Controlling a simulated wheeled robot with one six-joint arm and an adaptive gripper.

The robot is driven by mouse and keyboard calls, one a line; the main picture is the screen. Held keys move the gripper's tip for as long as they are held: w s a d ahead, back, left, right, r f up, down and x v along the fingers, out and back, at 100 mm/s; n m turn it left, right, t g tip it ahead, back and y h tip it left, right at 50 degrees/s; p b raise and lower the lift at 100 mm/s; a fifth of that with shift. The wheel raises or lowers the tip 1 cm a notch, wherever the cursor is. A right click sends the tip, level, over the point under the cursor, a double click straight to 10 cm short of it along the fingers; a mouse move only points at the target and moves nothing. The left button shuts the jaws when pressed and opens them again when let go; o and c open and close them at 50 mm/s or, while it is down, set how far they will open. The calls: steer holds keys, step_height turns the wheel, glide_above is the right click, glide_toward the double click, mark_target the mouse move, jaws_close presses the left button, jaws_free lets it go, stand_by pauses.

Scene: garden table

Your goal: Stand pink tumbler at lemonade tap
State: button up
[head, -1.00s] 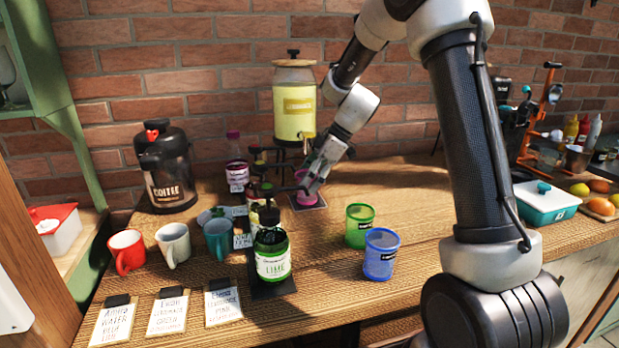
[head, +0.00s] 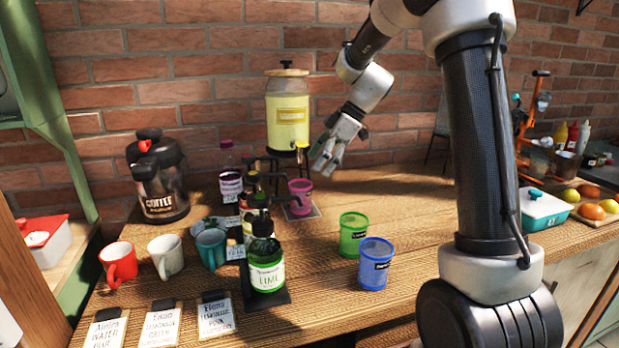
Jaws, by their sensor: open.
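The pink tumbler (head: 300,198) stands upright on a small square mat (head: 304,214) in front of the lemonade dispenser. The lemonade dispenser (head: 287,112) is a clear jar of yellow drink with a wooden lid, raised on a dark stand against the brick wall. Its tap (head: 301,150) shows at the jar's lower front, roughly above the tumbler. My gripper (head: 323,168) is open and empty, just right of and above the tumbler, apart from it.
Dark-capped syrup bottles, one the green lime bottle (head: 266,265), stand left of the tumbler. A green tumbler (head: 353,238) and a blue tumbler (head: 375,270) stand in front. Mugs, order cards and a coffee jug (head: 158,180) are at left. The table right of the mat is clear.

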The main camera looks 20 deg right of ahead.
steer(key=s+d+r+m+t+h, duration=0.1)
steer(key=s+d+r+m+h, duration=0.2)
steer(key=s, duration=0.6)
steer(key=s+d+r+m, duration=0.2)
steer(key=s+r+m, duration=0.3)
steer(key=s, duration=0.4)
steer(key=s+d+f+m+t+h, duration=0.1)
steer(key=s+d+m, duration=0.1)
steer(key=s+m, duration=0.2)
steer(key=s+d+f+m+t+h, duration=0.1)
steer(key=s+d+f+m+h, duration=0.1)
steer(key=s, duration=0.8)
steer(key=shift+d+f+m, duration=0.15)
steer(key=shift+d+m, duration=0.4)
steer(key=shift+m, duration=0.35)
